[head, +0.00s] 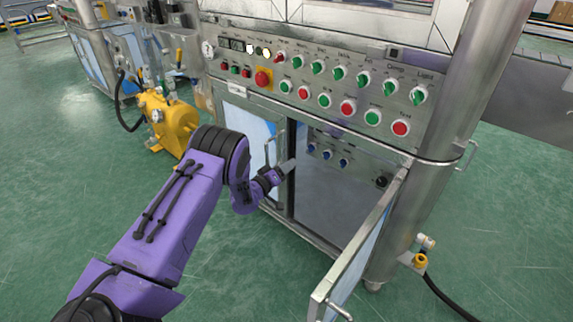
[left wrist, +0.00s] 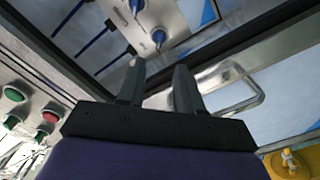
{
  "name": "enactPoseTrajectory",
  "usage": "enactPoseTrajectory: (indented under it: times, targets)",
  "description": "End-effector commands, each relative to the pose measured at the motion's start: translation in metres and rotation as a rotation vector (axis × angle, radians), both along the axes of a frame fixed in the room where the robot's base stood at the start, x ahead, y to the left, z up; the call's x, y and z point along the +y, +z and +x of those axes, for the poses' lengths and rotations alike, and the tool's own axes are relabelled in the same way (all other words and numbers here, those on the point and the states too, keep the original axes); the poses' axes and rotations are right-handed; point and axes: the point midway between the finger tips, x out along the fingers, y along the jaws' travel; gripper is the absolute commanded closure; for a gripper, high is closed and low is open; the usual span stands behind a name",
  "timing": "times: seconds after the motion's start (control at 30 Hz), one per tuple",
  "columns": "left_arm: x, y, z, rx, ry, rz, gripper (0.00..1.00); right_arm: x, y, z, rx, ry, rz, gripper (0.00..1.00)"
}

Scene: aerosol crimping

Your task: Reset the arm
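My left arm is purple and reaches in from the left of the head view. Its gripper (head: 289,166) is at the left side of the open cabinet compartment of the steel machine. In the left wrist view the two dark fingers of the left gripper (left wrist: 160,68) stand apart with nothing between them. An inner panel with blue knobs (head: 327,153) is inside the compartment; in the left wrist view a blue knob (left wrist: 158,37) shows beyond the fingertips. My right gripper is not in view.
The right cabinet door (head: 362,252) stands open toward me. The left door (head: 238,125) has a handle (left wrist: 247,97) close to the fingers in the left wrist view. Above is a control panel (head: 330,93) with buttons and switches. A yellow pump (head: 168,122) stands left; green floor is clear in front.

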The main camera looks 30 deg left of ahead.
Motion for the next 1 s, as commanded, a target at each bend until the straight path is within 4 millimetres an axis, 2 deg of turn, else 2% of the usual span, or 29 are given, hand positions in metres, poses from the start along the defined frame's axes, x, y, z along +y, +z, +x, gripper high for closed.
enactPoseTrajectory:
  times: [0.53,0.57,0.6,0.67,0.77,0.8,0.87,0.9,1.0]
  targets:
    - [0.000,-0.001,0.000,-0.001,-0.001,0.034,0.65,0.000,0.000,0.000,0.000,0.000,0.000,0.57]
    - [0.002,-0.002,0.000,0.001,0.010,0.070,0.65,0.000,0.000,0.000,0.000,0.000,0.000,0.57]
    - [0.009,-0.015,-0.009,0.034,0.056,0.124,0.65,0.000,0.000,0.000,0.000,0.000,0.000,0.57]
    - [0.011,-0.045,-0.035,0.127,0.132,0.177,0.65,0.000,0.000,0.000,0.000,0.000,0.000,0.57]
    - [-0.001,-0.102,-0.098,0.343,0.226,0.254,0.65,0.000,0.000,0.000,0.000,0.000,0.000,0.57]
    - [-0.009,-0.122,-0.127,0.434,0.249,0.282,0.65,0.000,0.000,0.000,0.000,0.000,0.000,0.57]
    - [-0.021,-0.148,-0.172,0.570,0.270,0.320,0.65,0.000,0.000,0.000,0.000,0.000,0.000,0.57]
    - [-0.029,-0.161,-0.202,0.658,0.277,0.345,0.65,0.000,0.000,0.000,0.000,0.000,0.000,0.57]
    - [-0.048,-0.182,-0.272,0.848,0.276,0.398,0.65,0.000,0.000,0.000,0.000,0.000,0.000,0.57]
